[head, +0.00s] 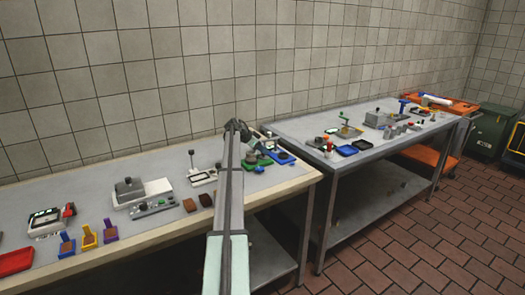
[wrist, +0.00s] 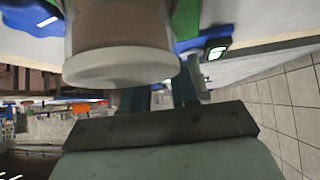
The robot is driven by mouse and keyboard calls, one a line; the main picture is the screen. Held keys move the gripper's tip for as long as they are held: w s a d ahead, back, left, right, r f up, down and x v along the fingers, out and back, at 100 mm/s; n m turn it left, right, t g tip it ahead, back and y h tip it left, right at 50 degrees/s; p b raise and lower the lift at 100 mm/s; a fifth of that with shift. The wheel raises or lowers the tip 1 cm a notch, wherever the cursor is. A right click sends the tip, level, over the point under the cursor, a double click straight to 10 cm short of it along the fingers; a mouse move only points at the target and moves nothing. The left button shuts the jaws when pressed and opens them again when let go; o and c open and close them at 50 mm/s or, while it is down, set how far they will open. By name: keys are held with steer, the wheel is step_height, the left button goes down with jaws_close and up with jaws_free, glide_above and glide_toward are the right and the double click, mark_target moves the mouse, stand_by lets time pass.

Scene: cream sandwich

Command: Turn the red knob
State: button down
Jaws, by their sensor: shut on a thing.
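My gripper (wrist: 160,98) shows two blue-grey fingers reaching up against a large pale round piece (wrist: 120,65), which hides their tips. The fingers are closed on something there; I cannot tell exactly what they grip. In the head view my arm reaches over the left table to its far right end, among a green base (head: 262,161) and a blue tray (head: 284,157). A small red spot (head: 268,135) shows beside the arm's end. I cannot tell if it is the red knob. No red shows at the fingers in the wrist view.
The left table (head: 130,235) holds a grey box (head: 130,190), a red tray (head: 16,261) and a red-and-black item (head: 69,210). The right table (head: 300,127) stands across a narrow gap, with several small items. A tiled wall (head: 200,60) runs behind.

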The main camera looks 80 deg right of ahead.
steer(key=shift+w+d+m+g+y, duration=0.15)
steer(key=shift+m+g+y, duration=0.55)
steer(key=shift+m+y, duration=0.9)
steer(key=shift+m, duration=0.5)
steer(key=c, duration=0.9)
jaws_free()
steer(key=shift+o, duration=0.2)
steer(key=shift+h, duration=0.3)
